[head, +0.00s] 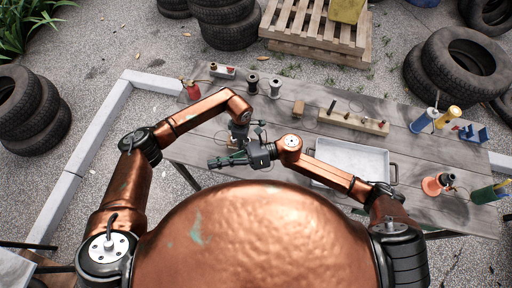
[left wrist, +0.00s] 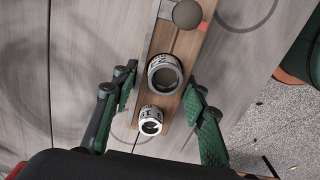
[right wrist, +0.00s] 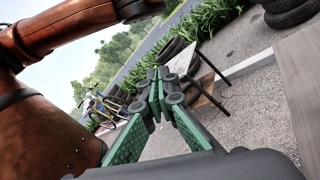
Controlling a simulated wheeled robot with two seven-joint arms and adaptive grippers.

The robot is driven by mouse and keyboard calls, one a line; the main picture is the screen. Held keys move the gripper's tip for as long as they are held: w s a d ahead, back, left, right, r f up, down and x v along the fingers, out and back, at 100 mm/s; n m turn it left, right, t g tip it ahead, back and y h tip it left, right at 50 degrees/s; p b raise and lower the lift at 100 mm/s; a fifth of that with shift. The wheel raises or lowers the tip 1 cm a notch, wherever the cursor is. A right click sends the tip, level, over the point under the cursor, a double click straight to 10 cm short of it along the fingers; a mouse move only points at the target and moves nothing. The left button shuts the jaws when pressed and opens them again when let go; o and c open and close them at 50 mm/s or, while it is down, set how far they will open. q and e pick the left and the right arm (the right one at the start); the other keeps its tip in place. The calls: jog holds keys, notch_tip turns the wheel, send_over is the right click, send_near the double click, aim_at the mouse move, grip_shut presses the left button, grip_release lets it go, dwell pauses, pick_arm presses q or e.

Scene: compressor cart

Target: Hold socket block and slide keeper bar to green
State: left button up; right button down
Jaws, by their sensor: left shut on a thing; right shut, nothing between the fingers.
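The socket block (left wrist: 184,48) is a wooden strip on the table in the left wrist view. Two pale ring sockets with dark markings, one (left wrist: 165,73) and another (left wrist: 151,121), sit on it. The keeper bar (left wrist: 155,30) looks like a grey strip along its far end, beside a dark round knob (left wrist: 187,14). A red mark (left wrist: 203,26) shows at the block's edge; I see no green mark. My left gripper (left wrist: 160,85) is shut on the block, a green-padded finger on each side. My right gripper (right wrist: 165,88) is shut and empty; in the head view (head: 218,162) it hides the block.
Bottles and an orange item (head: 432,186) occupy the table's right end.

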jog(key=w+d+f+m+t+h, duration=0.15)
jog(key=w+d+m+t, duration=0.25)
jog(key=m+t, duration=0.5)
jog(key=w+d+f+m+t, duration=0.3)
jog(key=w+d+m+t, duration=0.1)
jog(key=m+t, duration=0.45)
jog(key=s+d+f+m+t+h, duration=0.1)
jog(key=d+f+m+h, duration=0.2)
jog(key=f, duration=0.2)
jog(key=s+d+f+m+h, duration=0.1)
jog(key=d+f+m+h, duration=0.2)
jog(key=f+h, duration=0.1)
jog(key=s+d+f+m+t+h, duration=0.1)
jog(key=d+f+m+h, duration=0.2)
jog(key=f, duration=0.3)
jog(key=shift+s+d+f+m+t, duration=0.25)
jog(key=shift+f+m+t, duration=0.1)
jog(key=shift+m, duration=0.1)
jog(key=shift+a, duration=0.1)
jog(key=x, duration=1)
jog(key=shift+w, duration=0.1)
